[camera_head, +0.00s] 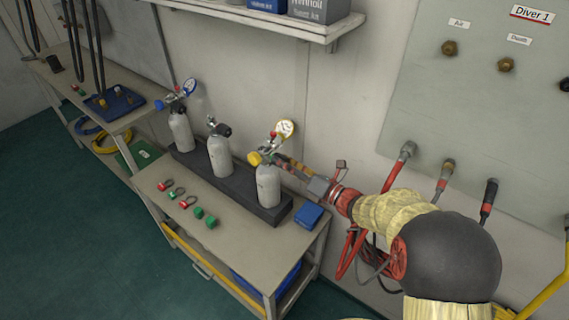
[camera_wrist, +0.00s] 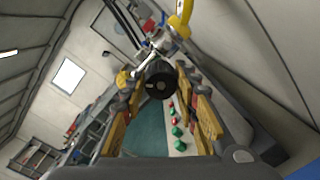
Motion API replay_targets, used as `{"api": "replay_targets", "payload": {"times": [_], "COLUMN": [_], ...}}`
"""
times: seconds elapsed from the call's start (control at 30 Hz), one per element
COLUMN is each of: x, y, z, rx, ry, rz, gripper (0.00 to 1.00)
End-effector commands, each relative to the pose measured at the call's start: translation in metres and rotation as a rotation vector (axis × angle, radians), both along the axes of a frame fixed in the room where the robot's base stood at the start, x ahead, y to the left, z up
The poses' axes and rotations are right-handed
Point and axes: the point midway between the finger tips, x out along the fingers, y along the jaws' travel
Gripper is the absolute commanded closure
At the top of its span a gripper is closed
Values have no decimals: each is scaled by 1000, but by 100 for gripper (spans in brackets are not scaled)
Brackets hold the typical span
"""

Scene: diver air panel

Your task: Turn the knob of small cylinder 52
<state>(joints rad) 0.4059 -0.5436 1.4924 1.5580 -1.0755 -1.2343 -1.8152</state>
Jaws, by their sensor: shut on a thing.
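Three small pale grey cylinders stand upright in a dark rack (camera_head: 188,163) on the bench. The right cylinder (camera_head: 268,187) has a yellow knob (camera_head: 254,159) on its left and a round gauge (camera_head: 285,128) above. The middle cylinder (camera_head: 221,156) has a black knob (camera_head: 223,130); the left cylinder (camera_head: 181,133) has a blue knob and a gauge. No cylinder number is legible. My gripper (camera_head: 281,160) reaches in from the right, at the right cylinder's valve. In the wrist view its fingers are shut on a black round knob (camera_wrist: 160,80), which my fingers hide in the head view.
Red rings and green blocks (camera_head: 211,222) lie on the bench front, with a blue box (camera_head: 308,216) at its right end. A shelf (camera_head: 262,20) with boxes hangs above. A wall panel (camera_head: 476,110) with hoses stands right, close to my arm.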

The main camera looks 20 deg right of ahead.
Motion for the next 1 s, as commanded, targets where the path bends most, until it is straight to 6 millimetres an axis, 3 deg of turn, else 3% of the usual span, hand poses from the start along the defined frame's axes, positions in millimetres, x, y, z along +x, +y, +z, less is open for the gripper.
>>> {"api": "replay_targets", "payload": {"times": [0.37, 1.0], "x": [0, 0], "y": [0, -1], "z": [0, 1], "rx": [111, 586], "ry": [83, 430], "rz": [0, -1], "gripper": [95, 95]}}
